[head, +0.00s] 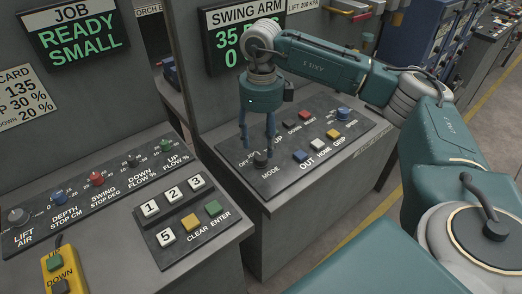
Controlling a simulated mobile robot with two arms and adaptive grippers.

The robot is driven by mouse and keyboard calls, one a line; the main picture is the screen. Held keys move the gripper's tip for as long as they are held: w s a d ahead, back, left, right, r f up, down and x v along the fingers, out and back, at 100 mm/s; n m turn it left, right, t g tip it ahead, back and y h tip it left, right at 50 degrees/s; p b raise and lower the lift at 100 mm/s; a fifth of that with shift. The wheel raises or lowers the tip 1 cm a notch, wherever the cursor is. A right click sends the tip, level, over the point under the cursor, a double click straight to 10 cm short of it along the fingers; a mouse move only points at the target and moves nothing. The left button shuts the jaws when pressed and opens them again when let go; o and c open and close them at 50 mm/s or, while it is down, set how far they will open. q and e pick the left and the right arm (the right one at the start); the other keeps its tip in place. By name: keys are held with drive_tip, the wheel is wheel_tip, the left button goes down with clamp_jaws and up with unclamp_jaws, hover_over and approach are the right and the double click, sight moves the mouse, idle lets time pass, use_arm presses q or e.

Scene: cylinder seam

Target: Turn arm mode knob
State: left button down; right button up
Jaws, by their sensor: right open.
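The arm mode knob (261,158) is a small dark knob above the label MODE, at the left of the right-hand console's sloped panel (289,178). My right gripper (257,150) points down over that knob, with its blue fingers on either side of it or just above it. The gripper is open. I cannot tell whether the fingers touch the knob, and they partly hide it and the lettering around it. My left gripper is not in view.
Beside the knob are blue, white and yellow buttons (332,134) and a blue knob (343,114). The left console (98,201) has several knobs and a keypad (180,215). A yellow pendant (57,272) is at lower left. Displays (72,36) stand behind.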

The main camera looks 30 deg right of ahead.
sight(261, 155)
drive_tip(key=shift+w+f+p, duration=0.1)
drive_tip(key=shift+f+p, duration=0.3)
drive_tip(key=shift+f, duration=2.25)
drive_tip(key=c, duration=1.2)
